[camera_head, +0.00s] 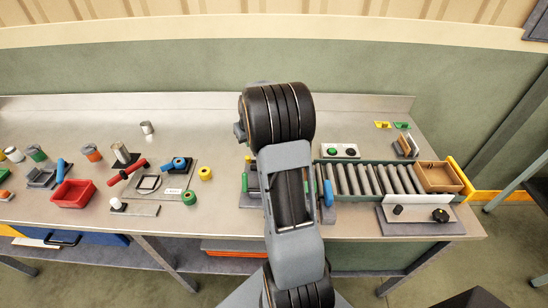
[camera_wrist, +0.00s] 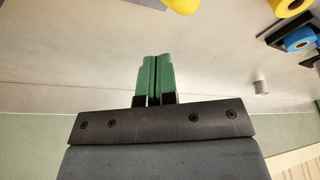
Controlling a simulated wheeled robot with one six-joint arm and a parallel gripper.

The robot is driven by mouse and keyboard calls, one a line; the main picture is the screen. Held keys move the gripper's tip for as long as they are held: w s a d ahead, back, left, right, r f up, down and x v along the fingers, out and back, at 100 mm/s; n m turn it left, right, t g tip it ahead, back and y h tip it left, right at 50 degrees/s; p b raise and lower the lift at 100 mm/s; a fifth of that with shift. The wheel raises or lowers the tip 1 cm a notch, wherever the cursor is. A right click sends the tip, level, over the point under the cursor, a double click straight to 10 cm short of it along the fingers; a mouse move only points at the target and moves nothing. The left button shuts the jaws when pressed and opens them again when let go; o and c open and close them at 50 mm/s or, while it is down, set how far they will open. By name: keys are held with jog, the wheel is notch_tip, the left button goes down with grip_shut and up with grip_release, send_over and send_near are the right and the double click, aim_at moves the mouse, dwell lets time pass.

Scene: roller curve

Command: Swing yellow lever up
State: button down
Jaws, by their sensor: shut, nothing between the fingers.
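My gripper (camera_wrist: 155,60) shows in the wrist view as two green fingers pressed side by side, shut and empty above the grey bench top. A rounded yellow part (camera_wrist: 183,5) is cut off by the top edge of that view, just beyond the fingertips and apart from them in the picture. It may be the yellow lever; its base and tilt cannot be seen. In the head view my arm stands in front of the middle of the bench and hides the gripper and whatever lies behind it. No yellow lever can be made out clearly there.
Right of my arm are a blue handle (camera_head: 328,193), a roller conveyor (camera_head: 370,180) and a cardboard box (camera_head: 438,177). Left are a yellow roll (camera_head: 205,173), a green roll (camera_head: 189,197), a red lever (camera_head: 127,172) and a red bin (camera_head: 73,193). The bench's back strip is mostly clear.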

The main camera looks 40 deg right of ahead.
jog(key=shift+w+d+r+p, duration=0.1)
jog(key=shift+r+p, duration=0.55)
jog(key=shift+r, duration=0.5)
jog(key=shift+w+d+r+p, duration=0.1)
jog(key=shift+r+p, duration=0.5)
jog(key=shift+r, duration=0.5)
jog(key=s+a+r+n, duration=0.1)
jog(key=s+a+r, duration=0.4)
jog(key=s+a, duration=0.6)
jog(key=s+a+r+n+t, duration=0.1)
jog(key=s+a+r, duration=0.4)
jog(key=s+a, duration=0.5)
jog(key=shift+s+a+n+t+y+b, duration=0.3)
jog(key=shift+s+a+y+b, duration=0.1)
jog(key=shift+a, duration=0.85)
jog(key=shift+a, duration=0.1)
